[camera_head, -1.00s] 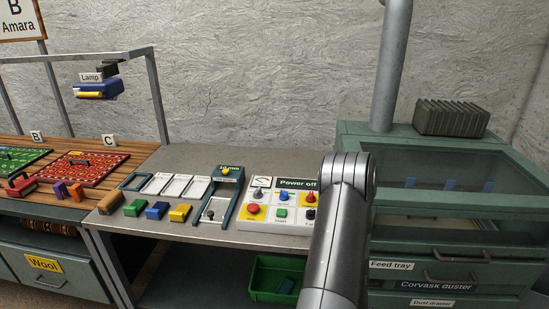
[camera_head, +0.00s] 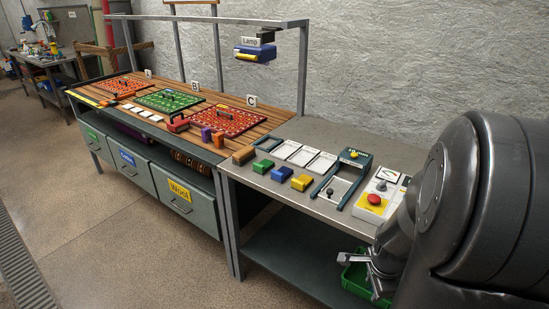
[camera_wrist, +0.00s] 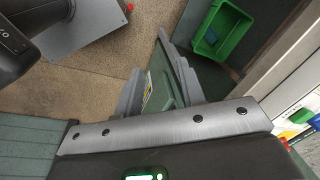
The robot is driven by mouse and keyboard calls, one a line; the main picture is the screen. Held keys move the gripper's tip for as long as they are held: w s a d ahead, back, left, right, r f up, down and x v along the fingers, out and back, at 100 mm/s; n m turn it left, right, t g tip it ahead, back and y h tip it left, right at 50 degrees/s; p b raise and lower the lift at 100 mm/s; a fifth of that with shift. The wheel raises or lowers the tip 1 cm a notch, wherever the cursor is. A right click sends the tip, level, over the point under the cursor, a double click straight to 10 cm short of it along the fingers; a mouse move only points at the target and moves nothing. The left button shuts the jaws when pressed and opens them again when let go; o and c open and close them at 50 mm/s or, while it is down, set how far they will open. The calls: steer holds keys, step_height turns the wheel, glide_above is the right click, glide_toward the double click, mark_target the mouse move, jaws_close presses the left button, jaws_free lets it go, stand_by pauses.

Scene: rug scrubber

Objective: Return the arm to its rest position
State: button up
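My arm (camera_head: 485,200) fills the right side of the head view, bent close to the camera. My gripper (camera_head: 362,270) hangs low at the right end of the bench, in front of the green bin (camera_head: 356,283). Its two fingers stand apart with nothing between them. In the wrist view my gripper (camera_wrist: 153,65) also shows open and empty, above the floor (camera_wrist: 85,95). The green bin (camera_wrist: 222,32) lies beyond it at the upper right there, with a blue piece inside.
The grey bench (camera_head: 300,205) carries coloured blocks, white frames, a blue-green press frame (camera_head: 345,180) and a panel with a red button (camera_head: 375,199). Left of it stands a slatted table (camera_head: 180,105) with patterned rugs and labelled drawers. The floor (camera_head: 130,235) at the left is clear.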

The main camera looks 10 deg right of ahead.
steer(key=s+a+r+n+t, duration=0.2)
steer(key=a+r+n, duration=0.6)
steer(key=r, duration=0.3)
steer(key=s+a+r+n+t, duration=0.2)
steer(key=s+a+r+n, duration=0.1)
steer(key=a+r+n, duration=0.6)
step_height(320, 180, up, 2)
steer(key=shift+n+y, duration=0.4)
steer(key=shift+n, duration=0.8)
